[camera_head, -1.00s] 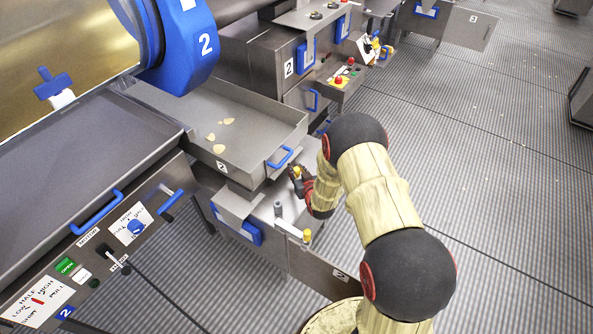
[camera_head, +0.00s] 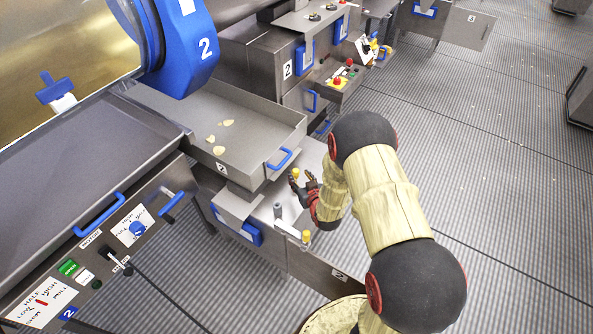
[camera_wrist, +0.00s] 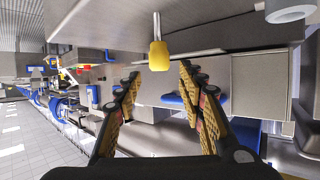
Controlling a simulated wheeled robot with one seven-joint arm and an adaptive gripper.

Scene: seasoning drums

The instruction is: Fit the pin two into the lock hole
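A yellow-headed pin (camera_head: 295,172) stands by the fingers of my gripper (camera_head: 301,184), beside the tray labelled 2. In the wrist view the yellow head (camera_wrist: 158,55) sits just beyond and between the fingertips of my gripper (camera_wrist: 159,78), apart from both fingers. A thin grey shaft runs from the head to a grey surface. The gripper is open and empty. A second yellow-topped piece (camera_head: 306,236) is lower, near the plate labelled 2. I cannot tell which one is pin two. The lock hole cannot be made out.
A grey post (camera_head: 278,208) stands on the metal ledge left of my gripper. The tray (camera_head: 245,165) with a blue handle (camera_head: 280,159) is above it, under the blue-rimmed drum (camera_head: 190,55).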

